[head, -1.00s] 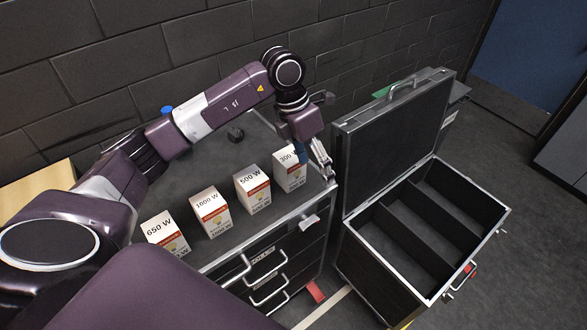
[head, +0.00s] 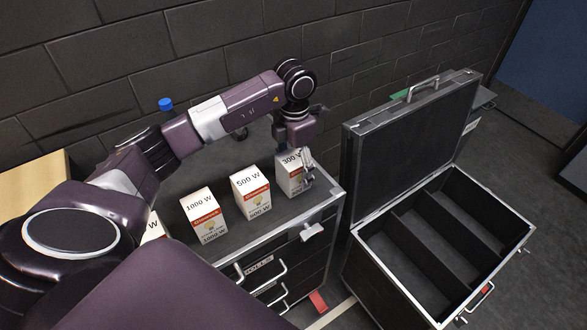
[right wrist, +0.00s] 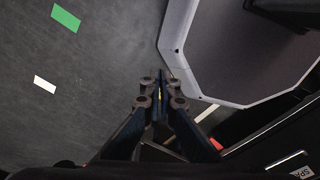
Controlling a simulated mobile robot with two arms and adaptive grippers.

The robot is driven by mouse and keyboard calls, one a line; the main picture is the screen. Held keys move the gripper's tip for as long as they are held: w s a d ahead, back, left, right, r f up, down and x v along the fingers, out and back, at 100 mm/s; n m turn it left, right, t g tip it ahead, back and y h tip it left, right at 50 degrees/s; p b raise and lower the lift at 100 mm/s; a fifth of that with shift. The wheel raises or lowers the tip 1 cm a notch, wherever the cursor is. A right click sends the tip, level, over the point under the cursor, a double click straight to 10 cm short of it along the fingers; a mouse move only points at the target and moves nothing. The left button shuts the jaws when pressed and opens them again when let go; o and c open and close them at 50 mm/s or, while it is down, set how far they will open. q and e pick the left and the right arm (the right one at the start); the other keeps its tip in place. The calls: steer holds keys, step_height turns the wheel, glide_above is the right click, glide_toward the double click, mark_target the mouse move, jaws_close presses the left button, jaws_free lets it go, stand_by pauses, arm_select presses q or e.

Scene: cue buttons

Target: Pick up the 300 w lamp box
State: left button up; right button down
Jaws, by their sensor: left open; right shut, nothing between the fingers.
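The 300 W lamp box (head: 288,176) is white with an orange-red band and stands upright on the dark cabinet top, rightmost in the row of boxes. My left gripper (head: 306,172) is open and points down at this box, with a finger in front of its right side. The other finger is hidden, so I cannot tell whether the jaws touch the box. My right gripper (right wrist: 158,90) shows in the right wrist view, shut and empty, above the grey floor.
The 500 W box (head: 251,194) and the 1000 W box (head: 207,217) stand left of it; another box is mostly hidden by my arm. An open black case (head: 398,250) with empty compartments stands right of the cabinet (head: 322,212). A brick wall is behind.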

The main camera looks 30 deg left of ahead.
arm_select(q)
steer(key=shift+a+f+p, duration=0.15)
steer(key=shift+f+p, duration=0.3)
steer(key=shift+f, duration=1.3)
steer(key=c, duration=1.3)
